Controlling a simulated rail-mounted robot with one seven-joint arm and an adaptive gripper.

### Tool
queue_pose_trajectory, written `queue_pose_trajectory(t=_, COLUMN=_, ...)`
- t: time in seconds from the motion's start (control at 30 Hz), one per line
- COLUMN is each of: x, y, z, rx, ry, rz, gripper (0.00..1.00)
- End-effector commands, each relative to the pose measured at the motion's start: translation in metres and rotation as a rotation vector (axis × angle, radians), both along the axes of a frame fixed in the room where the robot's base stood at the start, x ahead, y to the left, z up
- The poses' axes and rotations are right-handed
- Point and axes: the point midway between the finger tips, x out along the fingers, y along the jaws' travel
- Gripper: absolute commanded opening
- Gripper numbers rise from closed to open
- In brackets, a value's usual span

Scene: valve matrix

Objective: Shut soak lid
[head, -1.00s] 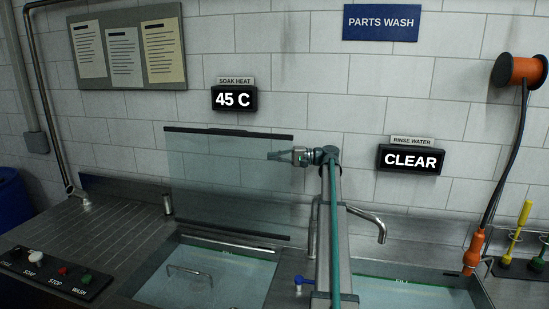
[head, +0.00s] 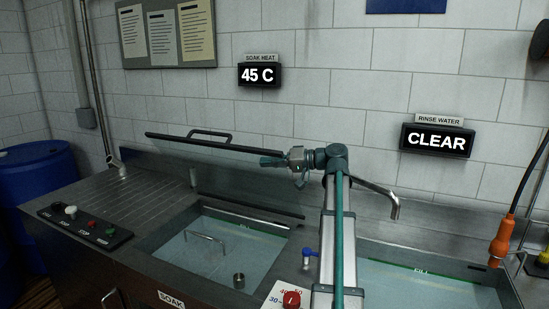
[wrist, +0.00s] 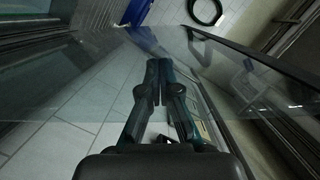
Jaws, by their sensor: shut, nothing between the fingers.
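The soak lid (head: 225,146) is a clear glass panel with dark edge bars and a black handle (head: 210,134). It is hinged at the back of the soak basin (head: 218,243) and stands partly open, tilted forward over the basin. My gripper (head: 268,162) is shut and empty, at the right part of the lid's upper edge. The head view does not settle whether it touches the lid. In the wrist view my closed fingers (wrist: 158,64) point toward the glass, with a dark lid edge (wrist: 260,57) to their right.
A wire handle (head: 204,237) and a small metal cylinder (head: 239,280) show in the soak basin. A blue-handled valve (head: 309,253) and a red knob (head: 291,299) sit right of it. A curved spout (head: 392,204) and the rinse basin (head: 420,285) lie beyond my arm.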

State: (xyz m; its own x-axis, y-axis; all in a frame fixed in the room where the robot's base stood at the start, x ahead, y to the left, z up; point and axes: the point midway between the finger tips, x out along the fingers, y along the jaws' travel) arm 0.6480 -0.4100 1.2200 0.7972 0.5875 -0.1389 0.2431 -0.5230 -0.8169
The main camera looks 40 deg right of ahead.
Motion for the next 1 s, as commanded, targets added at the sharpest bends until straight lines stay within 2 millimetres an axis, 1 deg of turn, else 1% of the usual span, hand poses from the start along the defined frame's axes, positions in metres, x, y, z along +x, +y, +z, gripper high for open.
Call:
queue_pose_trajectory(t=0.03, x=-0.011, y=0.021, z=-0.022, rx=-0.043, ry=-0.019, rz=0.002, gripper=0.00)
queue_pose_trajectory(t=0.1, x=-0.020, y=0.039, z=-0.036, rx=-0.103, ry=-0.047, rz=0.002, gripper=0.00)
queue_pose_trajectory(t=0.17, x=-0.026, y=0.053, z=-0.050, rx=-0.155, ry=-0.070, rz=0.001, gripper=0.00)
queue_pose_trajectory(t=0.3, x=-0.040, y=0.083, z=-0.085, rx=-0.274, ry=-0.125, rz=0.002, gripper=0.00)
queue_pose_trajectory(t=0.4, x=-0.048, y=0.101, z=-0.109, rx=-0.355, ry=-0.163, rz=0.001, gripper=0.00)
queue_pose_trajectory(t=0.6, x=-0.059, y=0.126, z=-0.153, rx=-0.491, ry=-0.225, rz=0.002, gripper=0.00)
queue_pose_trajectory(t=0.7, x=-0.062, y=0.132, z=-0.170, rx=-0.531, ry=-0.245, rz=0.000, gripper=0.00)
queue_pose_trajectory(t=0.83, x=-0.064, y=0.138, z=-0.187, rx=-0.526, ry=-0.242, rz=0.001, gripper=0.00)
queue_pose_trajectory(t=1.0, x=-0.066, y=0.142, z=-0.199, rx=-0.525, ry=-0.242, rz=0.001, gripper=0.00)
